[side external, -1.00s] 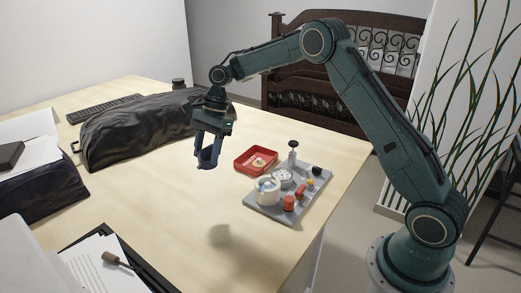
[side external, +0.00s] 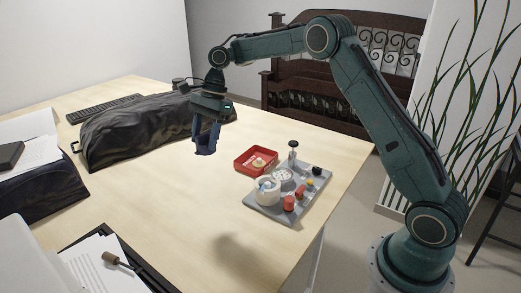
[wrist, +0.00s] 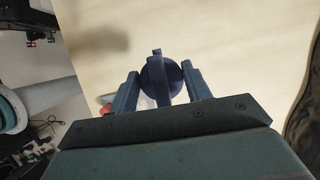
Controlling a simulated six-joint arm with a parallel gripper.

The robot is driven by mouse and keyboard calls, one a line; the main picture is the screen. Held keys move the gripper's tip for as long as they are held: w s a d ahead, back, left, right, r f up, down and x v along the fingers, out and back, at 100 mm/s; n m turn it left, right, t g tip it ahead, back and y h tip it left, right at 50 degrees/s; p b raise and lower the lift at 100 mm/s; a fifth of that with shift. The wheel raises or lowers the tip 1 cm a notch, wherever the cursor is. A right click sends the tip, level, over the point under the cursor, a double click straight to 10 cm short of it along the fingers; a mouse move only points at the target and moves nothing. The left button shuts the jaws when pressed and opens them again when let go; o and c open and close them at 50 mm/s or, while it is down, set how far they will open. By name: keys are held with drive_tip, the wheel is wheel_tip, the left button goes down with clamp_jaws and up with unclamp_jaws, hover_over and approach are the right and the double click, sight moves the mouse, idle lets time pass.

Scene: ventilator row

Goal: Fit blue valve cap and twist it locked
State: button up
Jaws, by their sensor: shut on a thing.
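The blue valve cap (wrist: 174,76) is a dark blue disc with a raised rib across it. My gripper (wrist: 160,70) is shut on the cap, with a finger on each side of it in the wrist view. In the side external view my gripper (side external: 207,138) points down, holding the cap (side external: 205,151) in the air above the table. A grey board (side external: 256,207) on the table carries a white round housing (side external: 266,194) with a bluish part on top. My gripper is to the left of this board in the picture and apart from it.
A red tray (side external: 241,165) with a small pale item lies beside the board. The board also holds red and black knobs and an upright post (side external: 293,158). A black bag (side external: 130,135) lies behind and left. The table (side external: 170,200) in front is bare.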

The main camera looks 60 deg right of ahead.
drive_tip(key=shift+s+d+f, duration=0.2)
drive_tip(key=shift+s+d, duration=0.1)
drive_tip(key=shift+d, duration=0.2)
drive_tip(key=s+d+f, duration=0.5)
drive_tip(key=s+d, duration=0.5)
drive_tip(key=s, duration=0.2)
drive_tip(key=shift+f, duration=0.4)
drive_tip(key=shift+d+f, duration=0.1)
hover_over(268, 183)
drive_tip(key=shift+f, duration=2.3)
drive_tip(key=shift+f, duration=1.85)
idle(1.6)
